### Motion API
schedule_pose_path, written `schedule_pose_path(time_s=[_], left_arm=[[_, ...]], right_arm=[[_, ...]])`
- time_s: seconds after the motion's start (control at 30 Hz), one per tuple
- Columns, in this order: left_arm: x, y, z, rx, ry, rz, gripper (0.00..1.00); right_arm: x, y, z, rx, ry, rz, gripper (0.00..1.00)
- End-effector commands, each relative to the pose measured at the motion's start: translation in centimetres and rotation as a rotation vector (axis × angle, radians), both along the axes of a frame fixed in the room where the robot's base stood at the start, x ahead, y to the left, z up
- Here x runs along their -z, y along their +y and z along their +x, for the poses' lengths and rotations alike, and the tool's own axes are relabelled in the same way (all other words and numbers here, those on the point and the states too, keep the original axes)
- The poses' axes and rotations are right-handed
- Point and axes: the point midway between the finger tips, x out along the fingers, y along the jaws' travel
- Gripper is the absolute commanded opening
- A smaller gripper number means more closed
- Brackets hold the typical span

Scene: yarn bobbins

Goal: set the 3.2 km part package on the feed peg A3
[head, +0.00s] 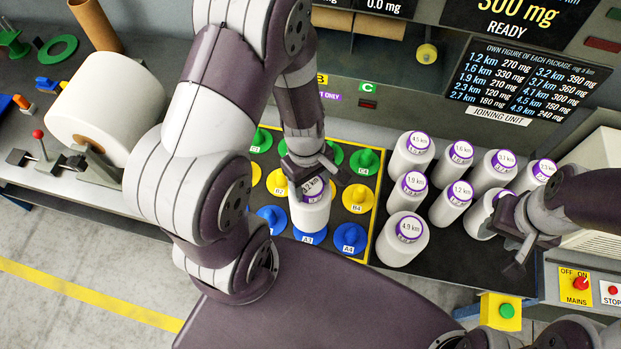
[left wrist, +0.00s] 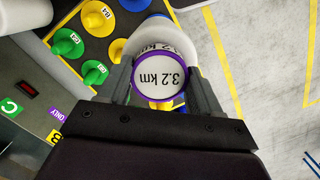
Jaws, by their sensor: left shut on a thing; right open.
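The 3.2 km package (head: 311,212), a white bobbin with a purple-ringed label, is upright in my left gripper (head: 312,172). In the left wrist view its label (left wrist: 160,76) faces the camera between the two fingers (left wrist: 162,92). In the head view it is over the blue front row, with the blue disc of feed peg A3 (head: 309,238) showing just below it. The peg itself is hidden, so I cannot tell whether the package touches it. My right gripper (head: 512,242) is open beside the standing packages at the right.
Blue peg A4 (head: 350,237) and yellow peg B4 (head: 357,198) stand free to the right. Several white packages, including the 4.9 km one (head: 402,240), stand on the dark surface right of the peg board. A big white roll (head: 108,112) lies at the left.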

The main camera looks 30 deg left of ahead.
Motion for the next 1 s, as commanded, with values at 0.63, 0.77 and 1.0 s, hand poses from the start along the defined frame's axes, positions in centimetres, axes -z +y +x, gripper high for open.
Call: schedule_pose_path(time_s=[0.63,0.77,1.0], left_arm=[[3.0,0.0,0.0,0.001,0.0,0.0,0.0],[2.8,0.0,0.0,0.001,0.0,0.0,0.0],[2.7,0.0,0.0,0.0,0.0,0.0,0.0]], right_arm=[[3.1,0.0,0.0,0.0,0.001,0.0,0.43],[2.9,0.0,0.0,0.0,0.001,0.0,0.43],[2.6,0.0,0.0,0.0,0.001,0.0,0.43]])
